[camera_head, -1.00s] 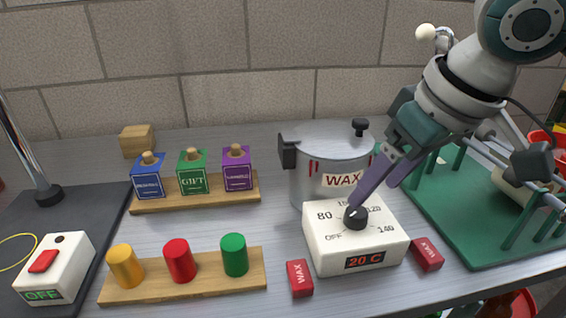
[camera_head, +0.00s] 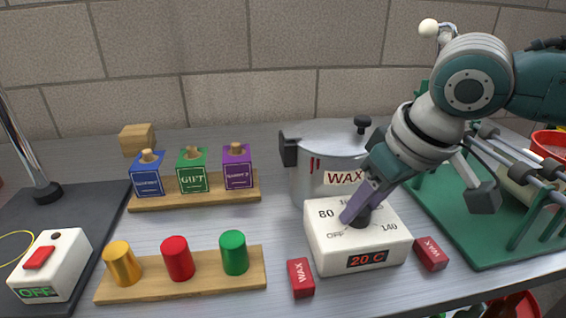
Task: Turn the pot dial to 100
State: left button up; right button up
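The pot dial (camera_head: 366,219) is a black knob on top of a white control box (camera_head: 328,252) in front of the wax pot (camera_head: 308,183). Marks 80, 140 and OFF show around it; the marks between are covered by my gripper. The box display (camera_head: 367,259) reads 20 C in red. My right gripper (camera_head: 352,216) reaches down from the upper right, its purple fingers at the dial. One finger hides much of the knob, and I cannot tell whether they grip it. The knob's pointer is hidden. My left gripper is out of view.
Red wax blocks lie left (camera_head: 300,278) and right (camera_head: 431,254) of the box. A wooden rack (camera_head: 190,284) with yellow, red and green cylinders stands to the left. A green rack (camera_head: 468,243) with metal rollers stands to the right.

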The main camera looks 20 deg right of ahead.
grip_shut()
jog(key=shift+r, duration=0.1)
